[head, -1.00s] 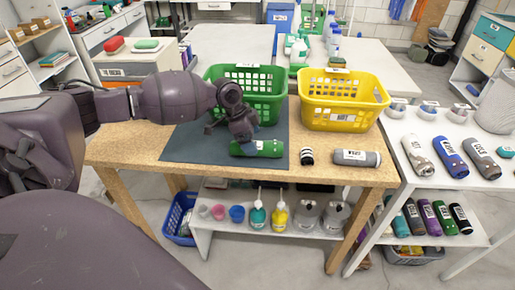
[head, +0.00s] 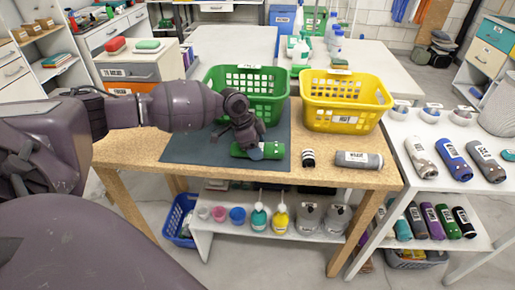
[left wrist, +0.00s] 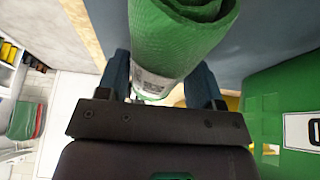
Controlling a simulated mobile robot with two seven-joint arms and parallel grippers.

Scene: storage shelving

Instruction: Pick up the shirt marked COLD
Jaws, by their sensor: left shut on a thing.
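A green rolled shirt (head: 272,150) lies on the dark mat (head: 190,148) on the wooden table, in front of the green basket. My right gripper is not in view.
A green basket (head: 278,105) and a yellow basket (head: 345,120) stand at the back of the table. More rolls, including a blue one (head: 453,160), lie on the white shelf at right. Bottles stand below.

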